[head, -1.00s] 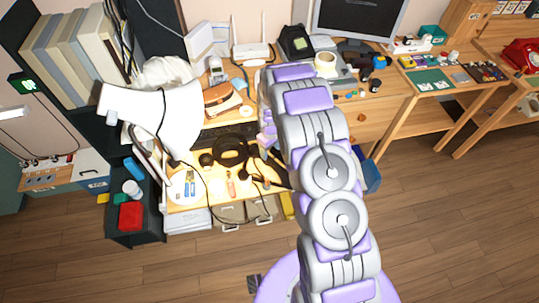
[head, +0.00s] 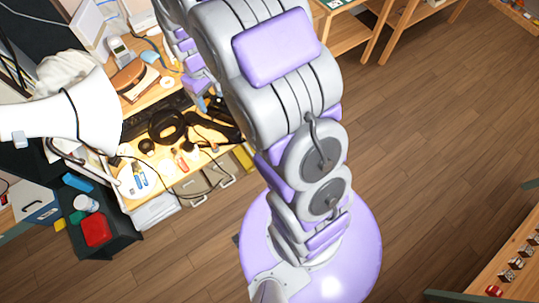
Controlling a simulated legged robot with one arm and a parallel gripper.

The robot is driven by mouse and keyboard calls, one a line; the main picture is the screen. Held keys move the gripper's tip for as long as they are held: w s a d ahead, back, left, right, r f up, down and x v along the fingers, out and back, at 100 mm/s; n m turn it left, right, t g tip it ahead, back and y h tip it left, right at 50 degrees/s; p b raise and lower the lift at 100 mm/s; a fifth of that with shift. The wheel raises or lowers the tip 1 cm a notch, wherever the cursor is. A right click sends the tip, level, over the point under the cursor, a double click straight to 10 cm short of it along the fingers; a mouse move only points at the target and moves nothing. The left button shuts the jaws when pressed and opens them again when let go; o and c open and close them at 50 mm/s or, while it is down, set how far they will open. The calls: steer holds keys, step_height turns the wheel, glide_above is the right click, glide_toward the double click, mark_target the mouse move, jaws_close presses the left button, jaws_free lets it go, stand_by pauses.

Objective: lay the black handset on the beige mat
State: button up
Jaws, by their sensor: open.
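My arm rises from my purple base and folds over at the top of the head view, so its far part comes down over the desk on the left. My gripper (head: 207,103) is small and partly hidden beside my own arm link, low over the desk next to the black items. A long black object (head: 213,127) lies on the desk just below it; I cannot tell whether this is the handset. I see no clear gap or contact between them. I cannot make out the beige mat; my arm hides part of the desk.
The desk also holds black headphones (head: 167,126), a brown-topped box (head: 134,79), a cordless phone (head: 119,49) and small tools. A big white lamp (head: 75,115) stands at left. A dark cart with a red box (head: 96,230) is lower left. Wooden floor (head: 440,140) at right is clear.

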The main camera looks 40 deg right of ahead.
steer(key=s+r+m, duration=0.1)
steer(key=s+r, duration=0.3)
steer(key=s, duration=0.6)
steer(key=s+r+m, duration=0.1)
steer(key=s+r, duration=0.3)
steer(key=s, duration=0.6)
steer(key=s+r+m+g, duration=0.1)
steer(key=s+r, duration=0.4)
steer(key=s, duration=0.5)
steer(key=shift+s+a+m, duration=0.15)
steer(key=shift+a+m, duration=0.05)
steer(key=shift+m, duration=0.2)
